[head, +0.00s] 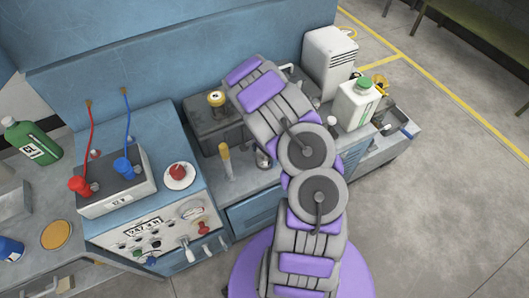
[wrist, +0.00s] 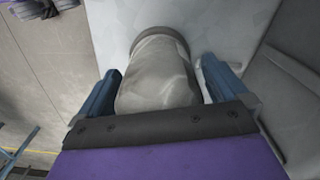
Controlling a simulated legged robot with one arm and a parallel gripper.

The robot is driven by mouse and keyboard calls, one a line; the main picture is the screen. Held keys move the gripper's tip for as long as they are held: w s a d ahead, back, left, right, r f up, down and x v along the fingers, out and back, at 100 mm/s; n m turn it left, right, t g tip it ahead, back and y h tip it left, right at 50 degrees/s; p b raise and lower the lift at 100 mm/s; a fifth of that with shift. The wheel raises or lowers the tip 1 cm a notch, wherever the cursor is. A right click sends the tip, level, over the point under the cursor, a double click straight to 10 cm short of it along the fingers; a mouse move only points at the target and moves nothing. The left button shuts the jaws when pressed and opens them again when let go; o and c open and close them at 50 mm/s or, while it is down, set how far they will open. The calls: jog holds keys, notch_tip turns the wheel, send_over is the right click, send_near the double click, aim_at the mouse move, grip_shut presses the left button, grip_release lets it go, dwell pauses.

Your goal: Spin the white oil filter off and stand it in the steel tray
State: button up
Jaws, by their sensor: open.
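The white oil filter (wrist: 158,85) looks like a pale grey-white rounded cylinder in the wrist view, with a darker ring at its far end against a light panel. My gripper (wrist: 160,66) is open, with one blue finger on each side of the filter. A narrow gap shows at each side, and I see no clear contact. In the head view my arm covers the gripper and the filter. I cannot tell for sure which container is the steel tray; an open grey metal bin (head: 385,146) stands at the right end of the bench.
A white jug with a green cap (head: 356,104) and a white vented box (head: 329,62) stand right of my arm. A battery (head: 117,185) with red and blue clamps, a control panel (head: 150,238) and a green bottle (head: 32,140) are left.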

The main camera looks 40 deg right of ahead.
jog(key=shift+a, duration=0.15)
jog(key=shift+a, duration=0.15)
jog(key=c, duration=0.3)
jog(key=shift+r, duration=0.1)
jog(key=c, duration=0.9)
jog(key=shift+r+n+p, duration=0.15)
jog(key=shift+n+p, duration=0.45)
jog(key=shift+n, duration=0.3)
jog(key=shift+c, duration=0.2)
jog(key=n+p, duration=0.1)
jog(key=n, duration=0.2)
jog(key=shift+s, duration=0.1)
jog(key=shift+n+p, duration=0.45)
jog(key=shift+n, duration=0.75)
jog(key=n, duration=0.3)
jog(key=shift+d+p, duration=0.2)
jog(key=shift+p, duration=0.1)
